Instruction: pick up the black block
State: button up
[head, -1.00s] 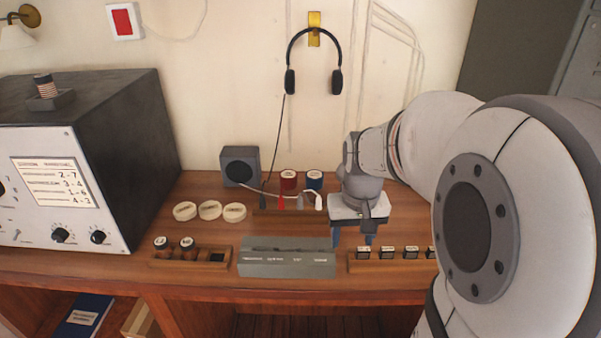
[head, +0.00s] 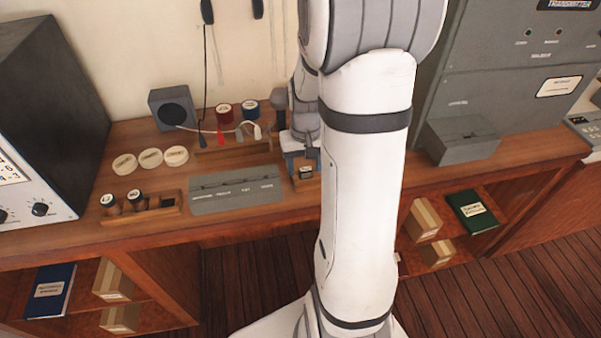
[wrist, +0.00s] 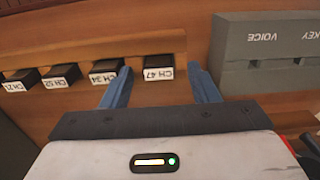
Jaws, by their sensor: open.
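Several small black blocks with white labels stand in a row in a wooden rack (wrist: 75,50). The black block marked CH 47 (wrist: 158,66) is at the right end of the row in the wrist view. My gripper (wrist: 160,73) is open, with one blue finger on each side of that block; I cannot tell whether they touch it. The left finger is close to the CH 34 block (wrist: 106,73). In the head view, one block (head: 306,172) shows beside my gripper; my arm hides the rest of the row.
A grey box with slots (head: 237,190) stands just left of the rack in the head view. A wooden holder with dark round pieces (head: 140,203) is farther left. Red and blue spools (head: 223,117) and a speaker box (head: 173,108) stand behind. A grey console (head: 510,80) is at right.

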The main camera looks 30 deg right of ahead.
aim_at(305, 168)
jog(key=c, duration=1)
jog(key=shift+r, duration=0.1)
jog(key=shift+c, duration=0.2)
notch_tip(305, 168, up, 10)
jog(key=b, duration=0.1)
